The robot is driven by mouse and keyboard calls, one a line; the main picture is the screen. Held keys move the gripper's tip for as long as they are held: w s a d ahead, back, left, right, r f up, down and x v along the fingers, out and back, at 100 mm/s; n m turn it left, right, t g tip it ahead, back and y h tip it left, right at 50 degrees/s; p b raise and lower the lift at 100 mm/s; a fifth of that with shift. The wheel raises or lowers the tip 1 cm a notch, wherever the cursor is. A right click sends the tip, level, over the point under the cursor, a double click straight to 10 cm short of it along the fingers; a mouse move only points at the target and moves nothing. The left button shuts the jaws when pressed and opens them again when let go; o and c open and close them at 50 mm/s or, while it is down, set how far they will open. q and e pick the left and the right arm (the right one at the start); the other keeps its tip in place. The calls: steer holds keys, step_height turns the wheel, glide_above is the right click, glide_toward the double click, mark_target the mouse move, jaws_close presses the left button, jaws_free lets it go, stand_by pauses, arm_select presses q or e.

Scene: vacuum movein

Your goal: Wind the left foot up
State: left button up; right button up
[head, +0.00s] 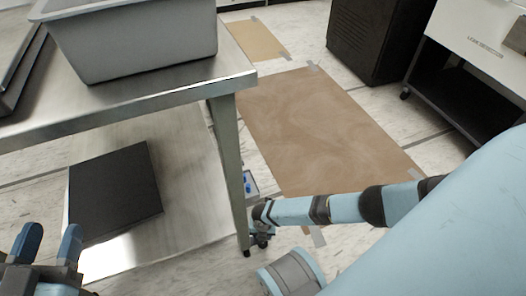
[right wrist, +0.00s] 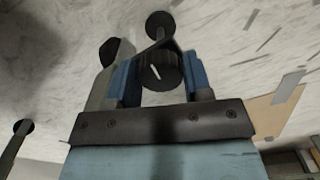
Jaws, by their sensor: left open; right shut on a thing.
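The steel table's near leg (head: 228,165) comes down to a small dark foot (head: 247,253) on the floor. My right gripper (head: 262,234) is low beside this foot, small and partly hidden by its own wrist in the head view. In the right wrist view, the blue fingers of my right gripper (right wrist: 160,82) are shut on a dark ribbed knob (right wrist: 158,72) with a white mark on its face. A dark round disc (right wrist: 160,24) shows just beyond the knob. My left gripper (head: 50,245) is open and empty at the lower left of the head view.
A grey bin (head: 140,45) stands on the steel tabletop (head: 165,95). A black flat panel (head: 115,190) lies on the lower shelf (head: 190,205). Brown sheeting (head: 310,125) is taped to the floor right of the table. A black cabinet (head: 375,35) and a wheeled cart (head: 465,75) stand behind.

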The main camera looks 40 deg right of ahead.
steer(key=shift+n, duration=1.2)
steer(key=o, duration=0.9)
steer(key=shift+r, duration=0.1)
